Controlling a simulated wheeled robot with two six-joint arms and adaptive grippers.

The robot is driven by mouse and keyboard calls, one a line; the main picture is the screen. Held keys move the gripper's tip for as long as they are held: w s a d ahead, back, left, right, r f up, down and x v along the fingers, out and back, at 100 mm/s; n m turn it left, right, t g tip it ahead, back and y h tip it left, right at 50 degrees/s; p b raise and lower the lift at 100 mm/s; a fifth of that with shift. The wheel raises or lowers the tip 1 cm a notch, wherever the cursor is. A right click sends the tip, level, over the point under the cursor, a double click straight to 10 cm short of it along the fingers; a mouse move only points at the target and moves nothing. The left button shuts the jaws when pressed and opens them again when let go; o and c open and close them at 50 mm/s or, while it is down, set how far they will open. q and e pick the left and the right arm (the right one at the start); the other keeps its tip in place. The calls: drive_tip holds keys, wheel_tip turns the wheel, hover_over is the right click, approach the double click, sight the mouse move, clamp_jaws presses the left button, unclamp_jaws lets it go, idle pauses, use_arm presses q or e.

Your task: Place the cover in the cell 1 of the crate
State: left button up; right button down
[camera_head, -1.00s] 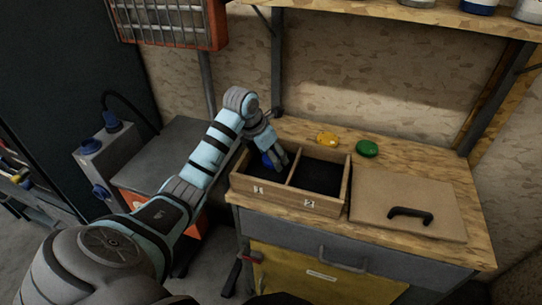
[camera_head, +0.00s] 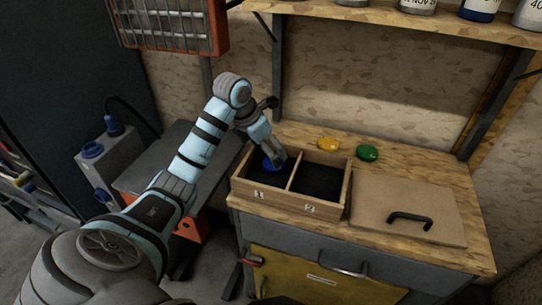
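The wooden crate (camera_head: 271,204) stands on the bench with two dark-lined cells, marked 1 on the left and 2 on the right. A blue round cover (camera_head: 272,164) shows in cell 1, partly hidden by my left gripper. My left gripper (camera_head: 279,160) points down into cell 1, its fingers at the blue cover. Whether the fingers grip it or are apart from it cannot be made out. Cell 2 (camera_head: 320,181) looks empty. A yellow round cover (camera_head: 328,143) and a green one (camera_head: 367,153) lie on the bench behind the crate. My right gripper is not in view.
A flat board with a black handle (camera_head: 409,218) lies on the bench right of the crate. A shelf with containers (camera_head: 480,9) hangs above. A grey metal surface (camera_head: 165,165) stands left of the bench. The bench's back right is clear.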

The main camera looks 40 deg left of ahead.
use_arm(q)
drive_tip(key=v, duration=0.6)
drive_tip(key=shift+r, duration=0.3)
drive_tip(key=shift+s, duration=0.15)
